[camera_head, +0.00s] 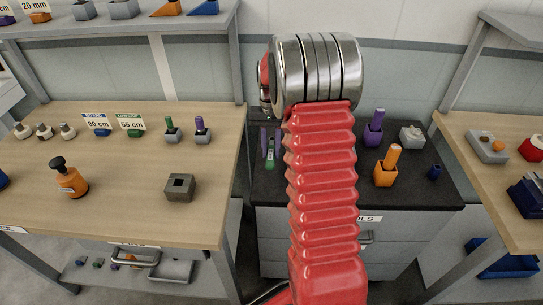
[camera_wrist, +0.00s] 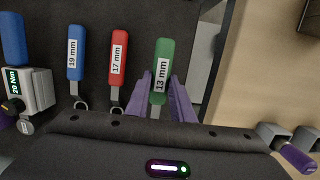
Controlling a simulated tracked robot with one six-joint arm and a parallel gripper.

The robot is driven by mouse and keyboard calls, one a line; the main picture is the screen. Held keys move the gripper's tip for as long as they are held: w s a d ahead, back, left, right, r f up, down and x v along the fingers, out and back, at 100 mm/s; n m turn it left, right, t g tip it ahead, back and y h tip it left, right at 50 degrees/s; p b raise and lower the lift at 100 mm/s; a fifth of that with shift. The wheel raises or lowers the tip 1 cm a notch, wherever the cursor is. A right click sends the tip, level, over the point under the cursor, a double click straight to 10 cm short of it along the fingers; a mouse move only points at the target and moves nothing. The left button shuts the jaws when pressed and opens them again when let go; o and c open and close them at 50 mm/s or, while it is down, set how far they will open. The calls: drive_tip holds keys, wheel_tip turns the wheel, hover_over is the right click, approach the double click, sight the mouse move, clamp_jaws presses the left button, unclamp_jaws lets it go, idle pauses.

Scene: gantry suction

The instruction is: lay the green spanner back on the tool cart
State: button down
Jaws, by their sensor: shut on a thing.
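The green spanner (camera_wrist: 164,68), labelled 13 mm, is between the purple fingers of my gripper (camera_wrist: 162,82), which is shut on it. Its handle points up in the wrist view and its metal part runs down towards the gripper body. The spanner is over the dark top of the tool cart (camera_head: 420,196), near one edge. I cannot tell whether it touches the top. In the head view my gripper (camera_head: 270,142) and a bit of green show left of my red arm, which hides much of the cart.
A red 17 mm spanner (camera_wrist: 118,52) and a blue 19 mm spanner (camera_wrist: 75,52) lie beside the green one. A grey 20 Nm tool (camera_wrist: 32,90) is further left. An orange holder (camera_head: 385,174) and purple holder (camera_head: 373,134) stand on the cart. A wooden bench (camera_head: 120,210) is left.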

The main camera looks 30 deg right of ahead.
sight(271, 151)
drive_tip(key=shift+f, duration=1.55)
drive_tip(key=c, duration=1.5)
unclamp_jaws()
drive_tip(key=shift+f, duration=0.1)
drive_tip(key=shift+c, duration=0.2)
drive_tip(key=r, duration=0.4)
drive_tip(key=w+r, duration=0.1)
drive_tip(key=r, duration=0.2)
drive_tip(key=d+r, duration=0.1)
drive_tip(key=r, duration=0.3)
drive_tip(key=shift+w+r, duration=0.2)
drive_tip(key=shift+r, duration=0.3)
